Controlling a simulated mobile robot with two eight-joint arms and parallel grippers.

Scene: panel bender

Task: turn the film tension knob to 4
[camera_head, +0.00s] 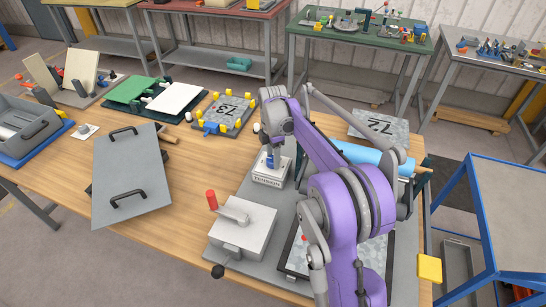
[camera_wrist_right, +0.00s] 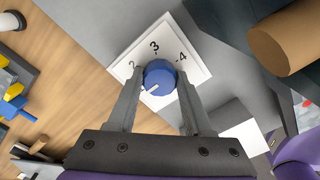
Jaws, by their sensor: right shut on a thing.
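The blue tension knob (camera_wrist_right: 159,76) sits on a white dial plate (camera_wrist_right: 190,60) marked 2, 3 and 4. In the right wrist view its white pointer line points to the lower left, away from the 4. The 2 is partly hidden by a finger. My right gripper (camera_wrist_right: 160,84) is shut on the knob, one finger on each side. In the head view the right gripper (camera_head: 271,150) reaches down onto the small box labelled TENSION (camera_head: 268,181). My left gripper is in neither view.
A grey box with a red-handled crank (camera_head: 243,232) stands in front of the tension box. A blue roll (camera_head: 365,158) lies to the right, behind my arm. A grey panel with two handles (camera_head: 132,178) lies to the left. Wooden table is bare between panel and machine.

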